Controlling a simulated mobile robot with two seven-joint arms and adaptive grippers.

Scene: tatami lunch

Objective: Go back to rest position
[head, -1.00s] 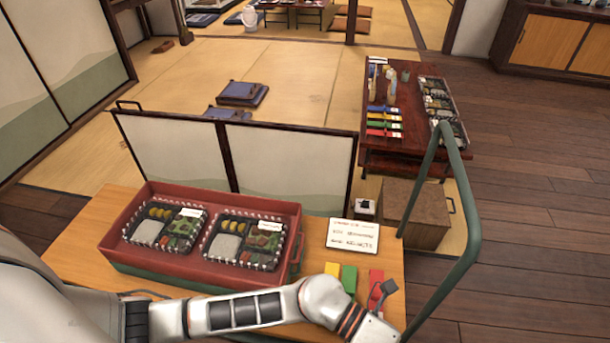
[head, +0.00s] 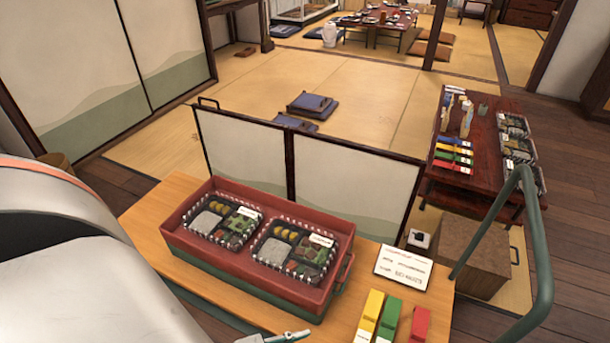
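My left arm (head: 75,260) fills the lower left of the head view as a large white link. A small grey part of what looks like my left gripper (head: 285,337) shows at the bottom edge, left of the coloured blocks. Most of it is cut off, so I cannot tell whether it is open or shut. My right gripper is not in view.
A red tray (head: 185,243) with two bento boxes (head: 222,220) (head: 295,252) stands on the wooden counter (head: 340,318). A sign (head: 403,268) and yellow (head: 371,310), green (head: 389,318) and red (head: 420,322) blocks lie right of it. A green rail (head: 542,250) stands at right.

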